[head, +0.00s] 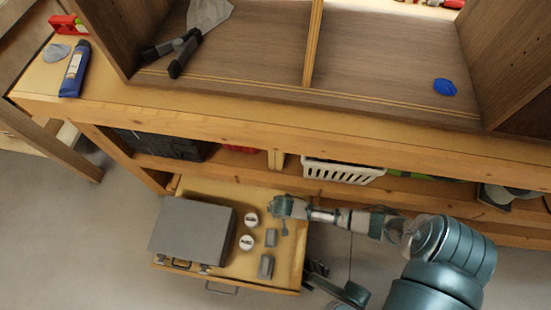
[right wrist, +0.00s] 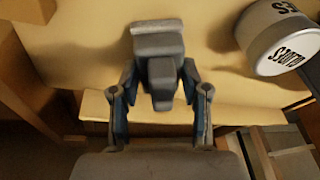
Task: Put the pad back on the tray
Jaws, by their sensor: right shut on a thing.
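My right gripper (head: 285,208) is over the right back part of the open wooden drawer (head: 215,286). In the right wrist view it is shut on a grey blocky thing (right wrist: 158,45) between its fingers. This may be the pad, but I cannot tell for sure. The held thing hangs over pale wood; whether it touches is unclear. A blue lump (head: 444,87) lies on the right cabinet floor. A grey crumpled piece (head: 57,52) lies on the bench at the far left. I cannot make out a separate tray. My left gripper cannot be clearly told apart at the lower middle.
The drawer holds a large grey box (head: 192,230), two white cans (head: 247,242) and grey blocks (head: 265,266). One can (right wrist: 280,38) is close beside the gripper. A white basket (head: 342,172) stands on the shelf. A blue bottle (head: 74,70) lies on the bench.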

